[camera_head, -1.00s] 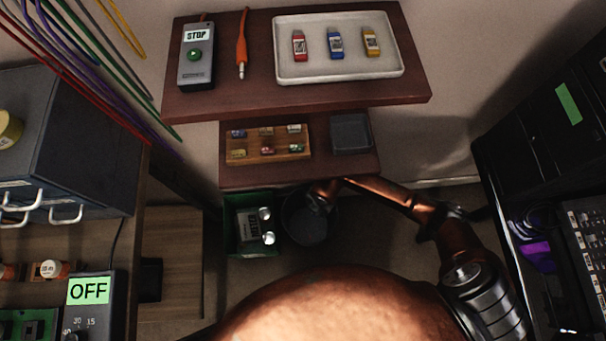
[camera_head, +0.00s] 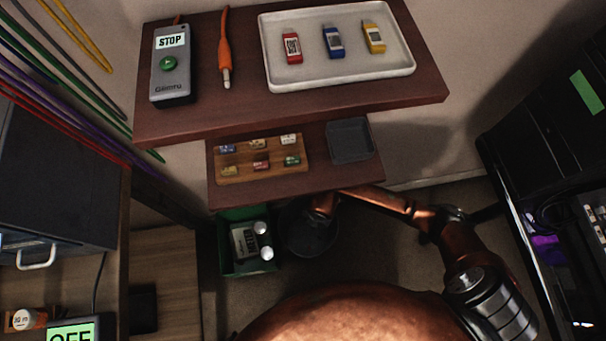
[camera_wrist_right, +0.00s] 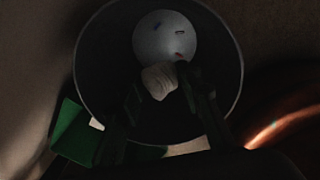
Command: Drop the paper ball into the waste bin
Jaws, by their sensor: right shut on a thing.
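The waste bin (camera_head: 312,240) is a dark round bin on the floor below the lower shelf. In the right wrist view the bin's open mouth (camera_wrist_right: 88,58) fills the middle, with a pale round patch bearing small coloured marks inside it. The white crumpled paper ball (camera_wrist_right: 158,80) sits between the fingertips of my right gripper (camera_wrist_right: 163,92), which is shut on it. The ball appears over the bin's opening; its exact height is unclear. In the head view my right arm reaches down to the bin, and the fingertips are hidden. My left gripper is not in view.
A green box (camera_head: 232,255) with a device and round white-topped items stands left of the bin. Above it, the lower shelf (camera_head: 325,183) holds a wooden block and dark tray. The upper shelf (camera_head: 300,112) overhangs everything. A black cabinet (camera_head: 545,150) stands at right.

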